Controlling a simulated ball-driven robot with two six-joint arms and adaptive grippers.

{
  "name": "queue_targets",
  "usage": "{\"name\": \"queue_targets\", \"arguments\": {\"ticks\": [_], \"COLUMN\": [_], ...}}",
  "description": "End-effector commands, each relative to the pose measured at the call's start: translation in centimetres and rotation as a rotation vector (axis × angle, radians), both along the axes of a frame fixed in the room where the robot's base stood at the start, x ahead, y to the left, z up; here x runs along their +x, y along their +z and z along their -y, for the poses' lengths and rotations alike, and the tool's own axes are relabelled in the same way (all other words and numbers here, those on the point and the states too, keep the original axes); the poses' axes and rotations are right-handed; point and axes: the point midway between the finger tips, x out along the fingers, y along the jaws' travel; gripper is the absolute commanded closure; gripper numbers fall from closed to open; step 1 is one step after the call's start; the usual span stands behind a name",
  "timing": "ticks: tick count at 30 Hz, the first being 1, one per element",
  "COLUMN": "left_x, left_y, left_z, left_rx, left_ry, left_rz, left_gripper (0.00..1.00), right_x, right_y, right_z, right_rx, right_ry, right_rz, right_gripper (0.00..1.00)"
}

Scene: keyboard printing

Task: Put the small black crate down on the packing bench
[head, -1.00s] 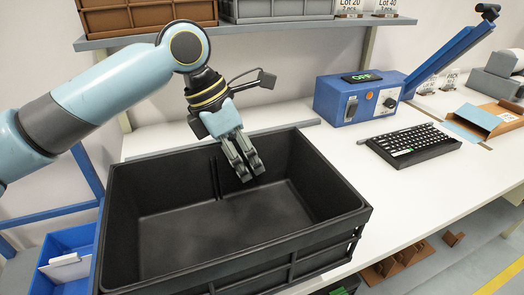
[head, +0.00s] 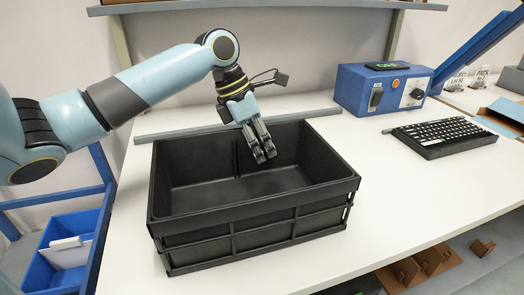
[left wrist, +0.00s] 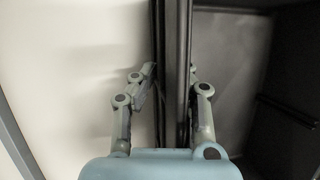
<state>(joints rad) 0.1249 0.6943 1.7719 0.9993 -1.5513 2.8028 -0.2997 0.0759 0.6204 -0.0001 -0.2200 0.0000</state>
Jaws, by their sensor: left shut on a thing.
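The small black crate (head: 255,243) is an open, empty box with ribbed walls, upright over the left part of the white packing bench (head: 420,200) in the head view. My left gripper (head: 264,152) points down at the crate's far wall, its fingertips showing against the inside. In the left wrist view my left gripper (left wrist: 165,100) has a finger on each side of the dark crate wall (left wrist: 175,40), shut on it. Whether the crate's underside touches the bench or hangs just above it, I cannot tell. My right gripper is not in view.
A blue control box (head: 380,90) with a lit green sign stands at the back right, with a black keyboard (head: 443,137) in front of it. A grey rail (head: 165,135) runs behind the crate. A blue bin (head: 65,255) is at lower left.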

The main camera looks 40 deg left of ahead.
Motion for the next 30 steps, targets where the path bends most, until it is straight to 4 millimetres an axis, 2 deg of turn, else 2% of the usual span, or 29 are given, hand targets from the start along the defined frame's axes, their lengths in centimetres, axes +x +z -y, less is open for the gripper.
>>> {"name": "queue_targets", "arguments": {"ticks": [7, 8, 13, 23, 26, 30], "left_x": [0.0, 0.0, 0.0, -0.1, -0.4, -1.0], "left_y": [-0.2, -0.2, -0.2, 0.2, 1.5, 4.4], "left_z": [0.0, 0.0, 0.0, -0.2, -0.6, -1.6], "left_rx": [0.0, 0.0, 0.0, 0.003, 0.005, 0.008], "left_ry": [-0.001, -0.001, -0.001, -0.001, -0.002, -0.002], "left_rz": [0.0, 0.0, 0.0, 0.002, 0.002, 0.003], "left_gripper": [1.0, 0.91, 0.69, 0.69, 0.69, 0.69], "right_x": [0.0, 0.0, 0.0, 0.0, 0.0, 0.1], "right_y": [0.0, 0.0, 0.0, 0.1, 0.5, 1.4], "right_z": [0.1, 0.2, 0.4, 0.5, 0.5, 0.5], "right_rx": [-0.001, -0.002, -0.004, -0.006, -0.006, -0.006], "right_ry": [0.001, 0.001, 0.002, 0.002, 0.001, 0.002], "right_rz": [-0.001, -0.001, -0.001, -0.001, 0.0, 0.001], "right_gripper": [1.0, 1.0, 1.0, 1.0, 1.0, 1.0]}}
